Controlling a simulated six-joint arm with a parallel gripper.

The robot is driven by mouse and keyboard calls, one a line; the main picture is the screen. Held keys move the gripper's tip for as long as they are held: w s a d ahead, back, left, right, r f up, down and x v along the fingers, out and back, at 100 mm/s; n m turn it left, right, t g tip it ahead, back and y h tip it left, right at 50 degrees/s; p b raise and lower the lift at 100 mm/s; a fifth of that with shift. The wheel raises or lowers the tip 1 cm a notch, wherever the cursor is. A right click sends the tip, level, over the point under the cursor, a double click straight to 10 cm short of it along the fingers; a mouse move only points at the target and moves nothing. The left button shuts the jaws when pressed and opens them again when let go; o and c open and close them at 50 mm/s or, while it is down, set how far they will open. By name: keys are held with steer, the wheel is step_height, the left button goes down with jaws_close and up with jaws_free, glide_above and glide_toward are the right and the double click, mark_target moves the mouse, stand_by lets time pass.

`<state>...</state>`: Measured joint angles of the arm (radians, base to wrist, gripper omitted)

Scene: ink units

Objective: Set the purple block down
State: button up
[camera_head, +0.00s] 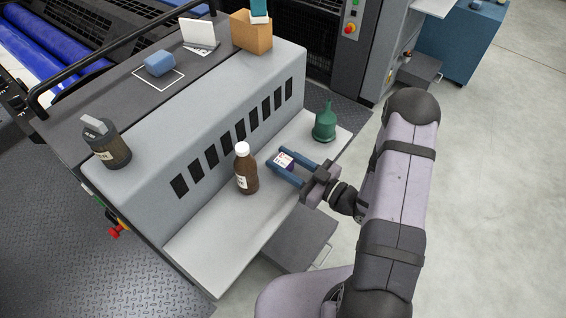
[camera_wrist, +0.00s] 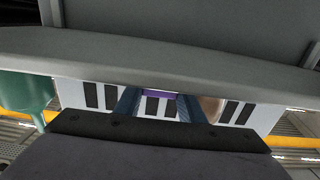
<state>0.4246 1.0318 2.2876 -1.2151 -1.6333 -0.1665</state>
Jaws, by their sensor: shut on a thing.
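The purple block (camera_head: 286,163) has a pale, printed top face and a dark purple side in the head view. It sits between the blue fingers of my gripper (camera_head: 281,164), which is shut on it over the light grey shelf (camera_head: 215,245). In the wrist view, a purple strip of the block (camera_wrist: 158,93) shows between the two fingers (camera_wrist: 157,104); the rest is hidden. I cannot tell whether the block touches the shelf.
A brown bottle with a white cap (camera_head: 246,172) stands left of my gripper, and a green oil can (camera_head: 325,122) stands behind it to the right. The slotted grey machine wall (camera_head: 205,115) rises behind the shelf. The shelf's front left part is clear.

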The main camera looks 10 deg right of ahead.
mark_target(284, 160)
steer(key=shift+r, duration=0.15)
steer(key=shift+r+p, duration=0.3)
steer(key=shift+r, duration=4.6)
steer(key=shift+d+f, duration=0.1)
